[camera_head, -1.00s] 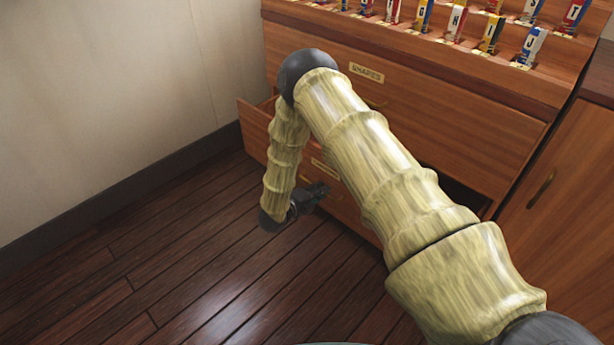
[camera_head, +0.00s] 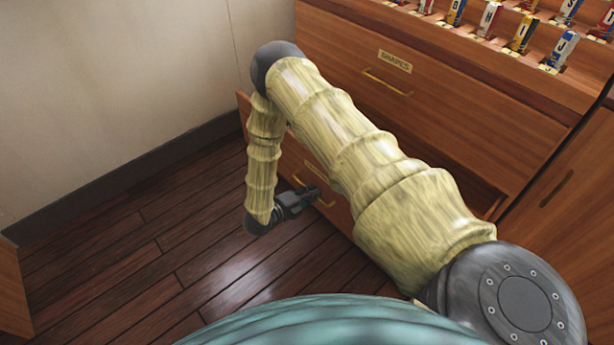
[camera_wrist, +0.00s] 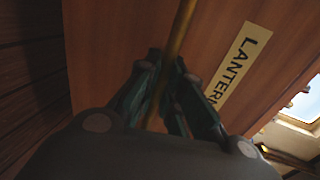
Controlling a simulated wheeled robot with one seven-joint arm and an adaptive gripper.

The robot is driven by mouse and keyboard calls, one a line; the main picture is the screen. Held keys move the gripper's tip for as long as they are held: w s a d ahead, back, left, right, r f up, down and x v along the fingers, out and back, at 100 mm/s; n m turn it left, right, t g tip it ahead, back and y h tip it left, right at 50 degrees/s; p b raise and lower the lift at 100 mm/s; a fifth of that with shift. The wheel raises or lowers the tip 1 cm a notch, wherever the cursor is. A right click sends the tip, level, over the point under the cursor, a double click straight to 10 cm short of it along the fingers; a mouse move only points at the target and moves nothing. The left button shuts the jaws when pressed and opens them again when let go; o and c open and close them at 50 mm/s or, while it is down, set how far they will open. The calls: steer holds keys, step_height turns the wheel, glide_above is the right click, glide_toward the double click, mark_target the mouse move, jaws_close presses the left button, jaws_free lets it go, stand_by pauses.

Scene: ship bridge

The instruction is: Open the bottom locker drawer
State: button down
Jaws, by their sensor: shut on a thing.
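The bottom locker drawer (camera_head: 336,211) stands pulled out from the wooden locker, with a dark gap behind its front at the right. Its front with a brass handle (camera_head: 325,204) is partly hidden by my arm. My gripper (camera_head: 311,194) is at that handle, low near the floor. In the wrist view my gripper (camera_wrist: 166,95) is shut on the brass handle bar (camera_wrist: 178,40), which runs between the fingers. A label reading "LANTERN", cut off at its end, (camera_wrist: 240,65) is beside the handle on the drawer front.
Several flag slots (camera_head: 520,30) line the top. A cabinet door (camera_head: 565,190) is at the right. A wooden edge (camera_head: 12,290) shows at the left. Dark plank floor (camera_head: 170,240) before the drawer is clear.

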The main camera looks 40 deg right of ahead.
steer(key=shift+a, duration=0.25)
steer(key=c, duration=1.5)
jaws_free()
steer(key=v, duration=1.2)
